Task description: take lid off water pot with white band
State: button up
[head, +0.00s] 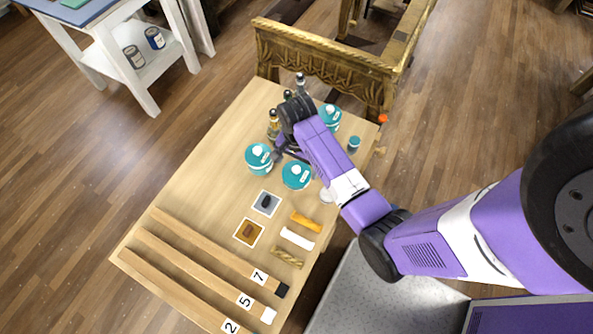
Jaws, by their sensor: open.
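Three pots with teal lids and pale round knobs stand on the wooden tabletop: a left pot (258,158), a front pot (296,176) and a back pot (330,117). All three have their lids on. Their sides are mostly hidden from above, so I cannot tell which has the white band. My gripper (281,156) is open, low between the left and front pots, just right of the left pot. My wrist partly hides it, and I cannot tell whether it touches either pot. No lid is between its fingers.
Several bottles (273,124) stand behind my wrist. A small teal jar (354,145) is at the right edge. Grey and brown sample tiles (249,233), short bars (297,238) and long numbered strips (187,279) lie in front. The tabletop's left side (205,165) is clear.

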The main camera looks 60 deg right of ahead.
jog(key=shift+f, duration=1.25)
jog(key=c, duration=1.2)
jog(key=shift+r, duration=0.1)
jog(key=shift+c, duration=0.2)
